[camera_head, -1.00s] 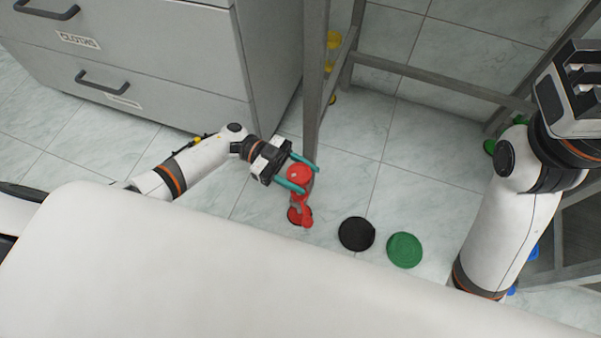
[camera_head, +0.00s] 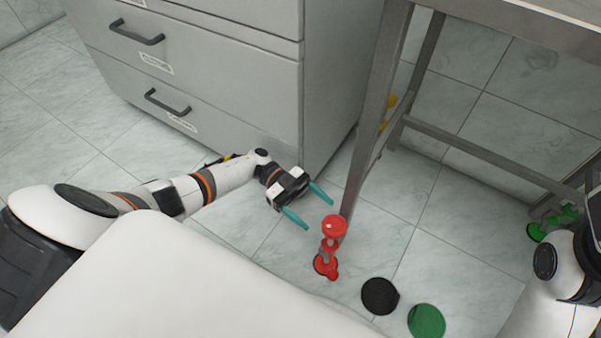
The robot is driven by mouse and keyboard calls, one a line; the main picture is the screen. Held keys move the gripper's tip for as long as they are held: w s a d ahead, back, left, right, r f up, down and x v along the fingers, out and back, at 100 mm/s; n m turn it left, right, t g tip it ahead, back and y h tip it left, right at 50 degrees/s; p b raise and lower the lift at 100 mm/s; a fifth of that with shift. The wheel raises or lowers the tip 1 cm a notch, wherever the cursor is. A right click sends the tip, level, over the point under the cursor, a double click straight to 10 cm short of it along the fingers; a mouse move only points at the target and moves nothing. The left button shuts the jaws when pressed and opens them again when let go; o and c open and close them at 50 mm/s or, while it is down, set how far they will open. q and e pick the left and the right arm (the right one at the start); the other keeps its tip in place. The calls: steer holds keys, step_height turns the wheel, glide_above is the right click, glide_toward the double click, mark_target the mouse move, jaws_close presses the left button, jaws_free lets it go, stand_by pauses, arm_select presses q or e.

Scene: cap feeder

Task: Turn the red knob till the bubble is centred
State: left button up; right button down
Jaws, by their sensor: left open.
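The red knob (camera_head: 334,227) is a round red top on a red stem at the foot of a grey table leg. Its red base disc (camera_head: 325,264) is on the floor. My left gripper (camera_head: 320,215) is open, with its two teal fingers apart and pointing towards the knob. The fingers are beside the knob, just up and left of it in the head view, and nothing is between them. No bubble or level shows in this view. My right arm (camera_head: 553,290) is at the lower right edge, its gripper out of the picture.
A grey drawer cabinet (camera_head: 230,85) stands behind my left arm. The grey metal table leg (camera_head: 375,110) rises just behind the knob. A black disc (camera_head: 380,296) and a green disc (camera_head: 426,321) are right of the knob. Green parts (camera_head: 560,220) stand at the far right. Tiled floor lies between.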

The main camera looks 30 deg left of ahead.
arm_select(q)
steer(key=shift+v, duration=2.4)
steer(key=shift+o, duration=0.4)
steer(key=shift+s+d, duration=0.1)
